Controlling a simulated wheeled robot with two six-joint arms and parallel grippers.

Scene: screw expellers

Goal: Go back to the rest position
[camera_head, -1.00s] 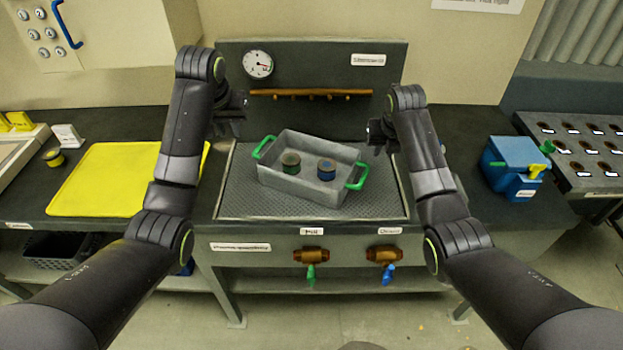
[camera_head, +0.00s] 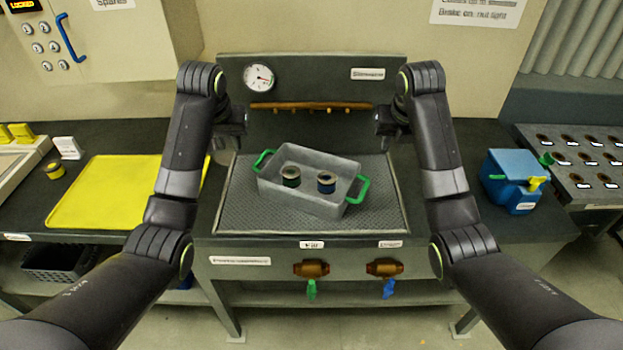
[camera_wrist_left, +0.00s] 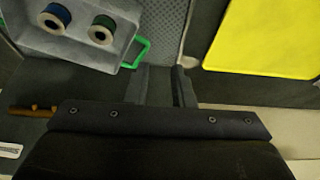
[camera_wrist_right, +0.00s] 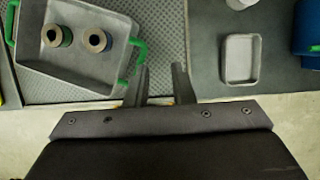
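My left gripper (camera_head: 232,128) hangs left of the grey crate, empty, with a gap between its fingers in the left wrist view (camera_wrist_left: 166,88). My right gripper (camera_head: 386,128) hangs right of the crate's back, empty, its fingers apart in the right wrist view (camera_wrist_right: 158,86). Both arms are bent and nearly mirror each other. The grey crate (camera_head: 318,203) with green handles stands on the grated bench top, apart from both grippers. Inside it are a green-banded ring part (camera_head: 291,177) and a blue-banded ring part (camera_head: 326,182).
A yellow mat (camera_head: 100,200) lies at left, a blue container (camera_head: 510,180) stands at right. A small grey tray (camera_wrist_right: 240,60) shows in the right wrist view. A back panel carries a gauge (camera_head: 259,77) and a brown rail (camera_head: 310,106). Green and blue valve handles hang at the front.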

